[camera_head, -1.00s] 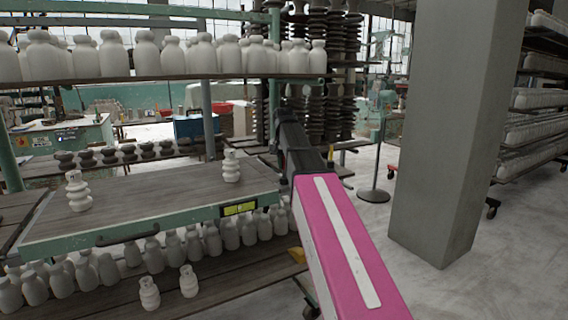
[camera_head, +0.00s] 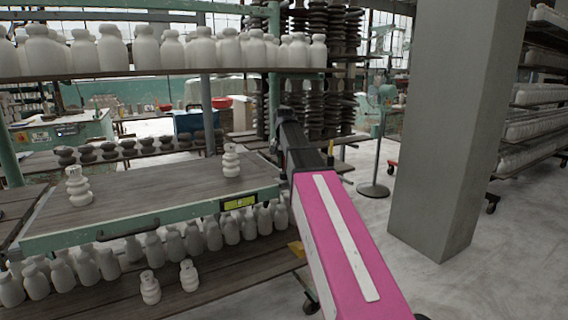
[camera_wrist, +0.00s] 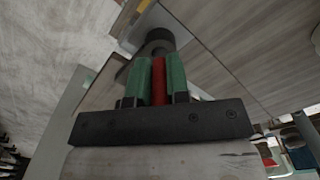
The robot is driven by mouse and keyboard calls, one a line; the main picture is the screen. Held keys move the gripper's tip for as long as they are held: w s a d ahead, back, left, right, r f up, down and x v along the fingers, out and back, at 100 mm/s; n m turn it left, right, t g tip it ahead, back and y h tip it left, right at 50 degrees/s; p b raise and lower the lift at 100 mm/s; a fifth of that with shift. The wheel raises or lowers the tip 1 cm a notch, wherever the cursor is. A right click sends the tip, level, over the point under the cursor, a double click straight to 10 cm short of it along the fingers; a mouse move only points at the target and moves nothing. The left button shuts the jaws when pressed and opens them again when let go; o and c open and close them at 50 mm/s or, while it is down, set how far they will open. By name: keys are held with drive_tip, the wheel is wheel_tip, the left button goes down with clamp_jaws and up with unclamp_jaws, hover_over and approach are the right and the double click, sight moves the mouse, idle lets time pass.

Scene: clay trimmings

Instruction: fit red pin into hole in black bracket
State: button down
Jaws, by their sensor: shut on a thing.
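In the wrist view my gripper (camera_wrist: 159,82) has green fingers, closed on both sides of a red pin (camera_wrist: 158,80). The pin lies along the fingers, between them. Just beyond the fingertips is a dark round piece (camera_wrist: 157,40), close to the pin's far end. I cannot tell whether it is the black bracket, or whether the pin touches it. No hole shows. In the head view my pink and black arm hides the gripper and the pin, and I cannot make out the bracket.
A wooden-topped shelf (camera_head: 150,201) with a green edge bears two white ribbed insulators (camera_head: 77,187) (camera_head: 231,160). White jars (camera_head: 175,53) line the shelf above; more stand below. A concrete pillar (camera_head: 440,130) rises on the right. Open floor (camera_head: 365,215) lies between pillar and shelf.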

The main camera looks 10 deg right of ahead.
drive_tip(key=shift+f, duration=0.55)
drive_tip(key=c, duration=1)
unclamp_jaws()
wheel_tip(320, 180, up, 11)
drive_tip(key=shift+f, duration=0.1)
drive_tip(key=shift+s, duration=0.1)
